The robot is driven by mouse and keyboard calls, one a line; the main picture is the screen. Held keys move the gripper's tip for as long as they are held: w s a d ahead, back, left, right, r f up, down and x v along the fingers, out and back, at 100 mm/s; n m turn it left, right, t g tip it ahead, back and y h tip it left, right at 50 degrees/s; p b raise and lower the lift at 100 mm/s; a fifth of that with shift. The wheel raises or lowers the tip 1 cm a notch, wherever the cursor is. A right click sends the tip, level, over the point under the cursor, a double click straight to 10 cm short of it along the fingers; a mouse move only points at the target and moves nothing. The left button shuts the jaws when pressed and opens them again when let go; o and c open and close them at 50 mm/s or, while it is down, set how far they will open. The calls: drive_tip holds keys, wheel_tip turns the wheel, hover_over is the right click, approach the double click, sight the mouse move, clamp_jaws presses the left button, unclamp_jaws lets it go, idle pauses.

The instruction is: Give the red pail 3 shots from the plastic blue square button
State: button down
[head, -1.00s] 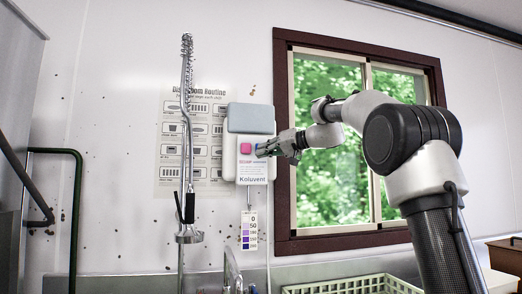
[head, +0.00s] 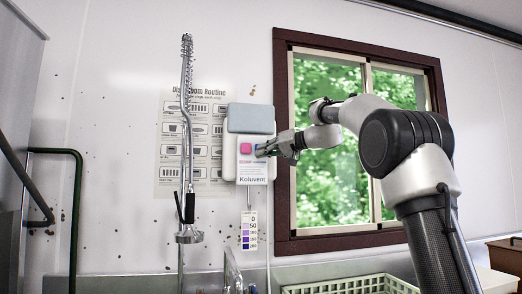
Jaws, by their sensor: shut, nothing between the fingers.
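A white dispenser (head: 251,183) with a grey top and a label reading Koluvent hangs on the wall. A pink square button (head: 246,148) shows on its front. A small bluish patch (head: 261,147) shows beside the pink button at my fingertips; it is mostly hidden, and I cannot tell whether it is the blue button. My gripper (head: 263,151) is shut and empty, with its tips at the dispenser's right front, right of the pink button. Whether they touch it is unclear. No red pail is in view.
A spring-hose tap (head: 187,120) stands left of the dispenser, in front of a poster (head: 172,135). A colour strip (head: 249,230) hangs below the dispenser. A framed window (head: 283,200) is on the right. A pale green crate (head: 350,287) sits at the bottom.

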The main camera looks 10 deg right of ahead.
idle(0.4)
drive_tip(key=shift+s, duration=1.15)
drive_tip(key=shift+w, duration=0.1)
drive_tip(key=shift+w, duration=0.3)
drive_tip(key=shift+w, duration=0.6)
idle(1.1)
drive_tip(key=shift+s, duration=1)
drive_tip(key=shift+w, duration=0.15)
drive_tip(key=shift+w, duration=0.3)
